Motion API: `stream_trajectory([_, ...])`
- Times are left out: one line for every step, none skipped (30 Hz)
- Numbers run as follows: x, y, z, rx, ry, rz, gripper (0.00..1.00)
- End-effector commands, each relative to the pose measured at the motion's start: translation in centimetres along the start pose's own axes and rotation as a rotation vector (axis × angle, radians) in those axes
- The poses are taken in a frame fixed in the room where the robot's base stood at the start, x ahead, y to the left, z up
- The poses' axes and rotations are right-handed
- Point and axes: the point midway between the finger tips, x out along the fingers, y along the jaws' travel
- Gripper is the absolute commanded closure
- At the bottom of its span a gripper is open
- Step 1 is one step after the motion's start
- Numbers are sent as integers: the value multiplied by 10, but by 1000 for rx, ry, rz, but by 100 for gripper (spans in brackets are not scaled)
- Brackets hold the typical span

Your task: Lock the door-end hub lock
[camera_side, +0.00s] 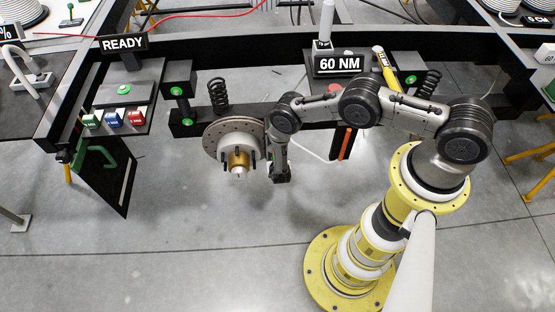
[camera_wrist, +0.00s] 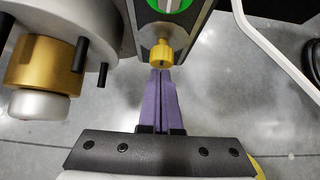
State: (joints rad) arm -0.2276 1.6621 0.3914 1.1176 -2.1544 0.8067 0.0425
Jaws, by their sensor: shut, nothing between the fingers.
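A yellow knob (camera_wrist: 162,53) sits on the end of a grey block (camera_wrist: 185,22) with a green and white round marker, in the wrist view. This looks like the hub lock; whether it is locked I cannot tell. My gripper (camera_wrist: 161,74) is shut and empty, its purple fingertips at the knob's lower edge; contact is unclear. The hub, with a brass collar (camera_wrist: 38,62) and white cap (camera_wrist: 38,105), is left of the fingers. In the side view the brake disc (camera_side: 223,138) and brass hub (camera_side: 238,160) are left of my wrist, which hides the knob.
Black studs (camera_wrist: 80,55) stick out close to the left of the fingers. A dark hanging panel (camera_side: 108,182) with a green handle is at the left. Signs read READY (camera_side: 124,43) and 60 NM (camera_side: 341,64). The floor in front is clear.

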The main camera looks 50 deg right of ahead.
Motion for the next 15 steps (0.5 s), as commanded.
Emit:
stream_trajectory([-7,-1,-8,-10,5,1,100])
stream_trajectory([-11,-1,-12,-11,6,1,100])
stream_trajectory([-16,0,-19,-14,7,3,100])
stream_trajectory([-21,-1,-24,-16,8,3,100])
stream_trajectory([-26,-1,-27,-16,8,3,100])
stream_trajectory([-35,0,-24,-14,7,3,100])
stream_trajectory([-41,0,-24,-15,8,4,100])
stream_trajectory([-47,0,-24,-15,8,3,100])
stream_trajectory([-55,0,-24,-15,8,4,100])
stream_trajectory([-61,0,-25,-16,9,3,100])
stream_trajectory([-67,0,-25,-15,10,3,100])
stream_trajectory([-75,-1,-24,-16,10,3,100])
stream_trajectory([-80,-1,-25,-17,10,3,100])
stream_trajectory([-86,0,-25,-15,10,4,100])
stream_trajectory([-92,-1,-25,-15,10,2,100])
